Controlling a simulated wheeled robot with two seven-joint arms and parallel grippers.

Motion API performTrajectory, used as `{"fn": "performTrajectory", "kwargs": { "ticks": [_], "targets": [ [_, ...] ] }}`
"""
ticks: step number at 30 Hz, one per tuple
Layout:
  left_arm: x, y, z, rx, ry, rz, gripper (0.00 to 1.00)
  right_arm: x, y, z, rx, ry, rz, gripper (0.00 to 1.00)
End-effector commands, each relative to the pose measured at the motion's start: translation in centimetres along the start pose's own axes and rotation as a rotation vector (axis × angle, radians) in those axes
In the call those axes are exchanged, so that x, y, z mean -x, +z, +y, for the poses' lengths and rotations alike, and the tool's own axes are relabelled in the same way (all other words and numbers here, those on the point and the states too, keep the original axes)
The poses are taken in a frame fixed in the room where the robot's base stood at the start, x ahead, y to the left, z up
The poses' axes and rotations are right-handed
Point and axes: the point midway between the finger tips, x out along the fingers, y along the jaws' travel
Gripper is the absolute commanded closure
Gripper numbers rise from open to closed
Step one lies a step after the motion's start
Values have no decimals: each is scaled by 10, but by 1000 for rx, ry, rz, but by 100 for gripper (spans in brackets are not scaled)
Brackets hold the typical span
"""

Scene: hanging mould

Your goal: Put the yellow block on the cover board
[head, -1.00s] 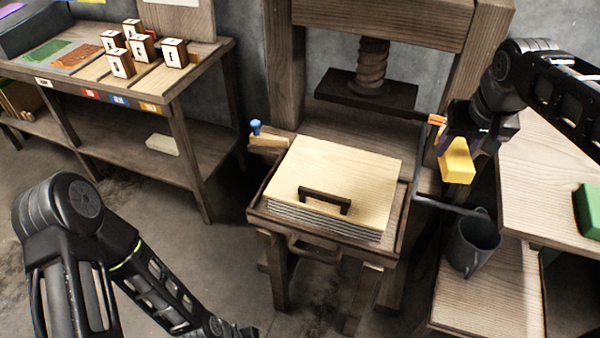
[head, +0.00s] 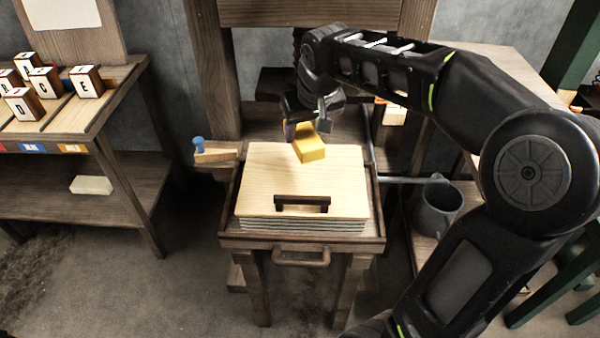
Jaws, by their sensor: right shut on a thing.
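The yellow block (head: 310,147) is held by my right gripper (head: 302,130) over the far part of the cover board. My right gripper is shut on it; the fingers are partly hidden by the wrist. The cover board (head: 270,181) is a pale wooden panel with a dark handle (head: 302,203) near its front edge. It lies on a stack of thin grey layers in a wooden tray (head: 228,229). I cannot tell whether the block touches the board. My left gripper is not in view.
A wooden press frame (head: 214,70) stands behind the tray. A blue-knobbed peg (head: 198,145) is at the tray's left. A bench with lettered blocks (head: 87,82) is at the left.

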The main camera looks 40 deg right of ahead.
Motion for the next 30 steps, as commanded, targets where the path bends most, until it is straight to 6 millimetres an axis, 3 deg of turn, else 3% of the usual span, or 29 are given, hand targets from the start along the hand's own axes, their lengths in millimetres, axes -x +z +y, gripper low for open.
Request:
{"fn": "performTrajectory", "kwargs": {
  "ticks": [10, 22, 30],
  "targets": [
    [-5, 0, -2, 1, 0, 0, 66, -50, 22, 0, 1, 1, -3, 96],
    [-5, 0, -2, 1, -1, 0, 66, -58, 24, 0, 0, 1, -1, 96],
    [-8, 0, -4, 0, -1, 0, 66, -88, 37, 0, 1, 1, -3, 96]
  ]
}}
